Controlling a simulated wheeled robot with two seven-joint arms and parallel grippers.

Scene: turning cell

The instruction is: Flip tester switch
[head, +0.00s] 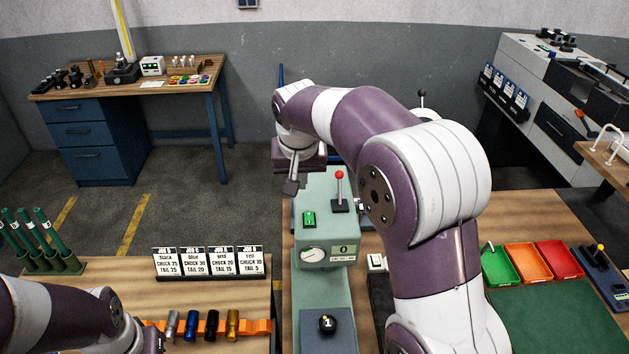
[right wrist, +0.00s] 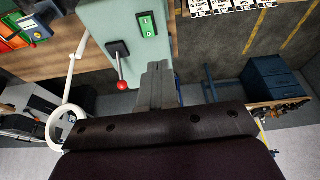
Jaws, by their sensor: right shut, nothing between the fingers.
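The pale green tester (head: 327,258) stands in the middle, with a round dial and a small display reading 0. A green switch (head: 309,219) sits on its top face; it also shows in the right wrist view (right wrist: 147,24). Beside it is a lever with a red ball knob (head: 339,175), also in the right wrist view (right wrist: 122,85). My right gripper (head: 291,187) is shut and empty, fingers above the tester's far end, apart from the switch. In the right wrist view the closed fingers (right wrist: 157,80) point towards the switch.
Job cards (head: 208,262) and an orange rack (head: 262,327) with coloured cylinders stand left of the tester. Green, orange and red trays (head: 532,262) lie at the right. My right arm hides part of the bench. A blue desk (head: 98,139) stands at the back left.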

